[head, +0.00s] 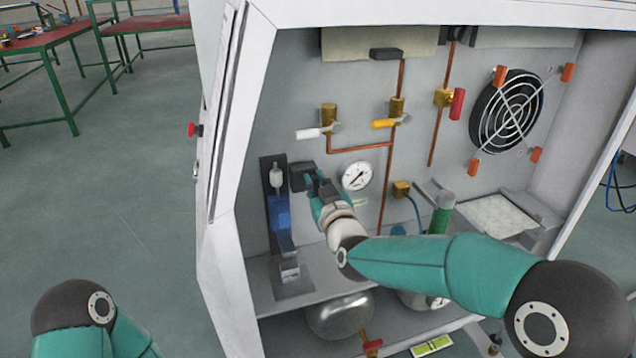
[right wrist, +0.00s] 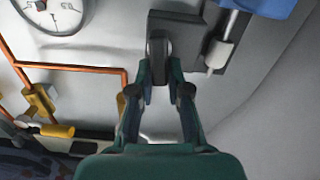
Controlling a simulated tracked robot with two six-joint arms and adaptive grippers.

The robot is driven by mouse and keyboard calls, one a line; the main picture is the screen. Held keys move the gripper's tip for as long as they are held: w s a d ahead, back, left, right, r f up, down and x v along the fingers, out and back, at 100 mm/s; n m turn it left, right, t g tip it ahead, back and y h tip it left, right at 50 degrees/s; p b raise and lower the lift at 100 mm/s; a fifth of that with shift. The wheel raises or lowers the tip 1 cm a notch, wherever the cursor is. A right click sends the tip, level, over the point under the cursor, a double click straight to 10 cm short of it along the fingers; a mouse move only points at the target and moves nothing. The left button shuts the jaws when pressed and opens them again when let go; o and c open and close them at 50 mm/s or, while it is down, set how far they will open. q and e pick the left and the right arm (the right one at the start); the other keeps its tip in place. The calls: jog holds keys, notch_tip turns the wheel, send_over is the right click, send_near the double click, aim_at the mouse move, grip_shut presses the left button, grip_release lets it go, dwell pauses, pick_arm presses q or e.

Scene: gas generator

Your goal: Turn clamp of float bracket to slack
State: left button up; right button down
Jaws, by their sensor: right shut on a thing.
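The float bracket (head: 267,235) is a dark upright plate on the left of the cabinet's back wall, with a blue body (head: 281,212) and a small pale cylinder (head: 275,177) on it. The clamp of the bracket (head: 301,176) is a dark grey block to the right of the pale cylinder. In the right wrist view the clamp's upright dark lever (right wrist: 158,45) stands between my fingertips. My right gripper (head: 315,181) is shut on this lever; it also shows in the right wrist view (right wrist: 160,80). My left gripper is out of view.
A pressure gauge (head: 357,175) is just right of my right gripper. Copper pipes (head: 388,180) with white and yellow valve levers run above and beside it. A fan (head: 506,110) is at the right. A silver tank (head: 340,315) lies below the shelf. The cabinet's left frame (head: 225,260) is close to the bracket.

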jog(key=shift+s+a+f+n+p, duration=0.1)
jog(key=shift+a+f+n+p, duration=0.2)
jog(key=shift+n, duration=2.4)
jog(key=shift+s+a+f+n+p, duration=0.1)
jog(key=shift+a+f+n, duration=0.25)
jog(key=shift+n, duration=2.35)
jog(key=shift+s+a+f+n+p, duration=0.15)
jog(key=shift+f+n, duration=0.3)
jog(key=shift+n, duration=2.25)
jog(key=c, duration=1.1)
grip_release()
jog(key=shift+c, duration=0.2)
jog(key=shift+r, duration=0.1)
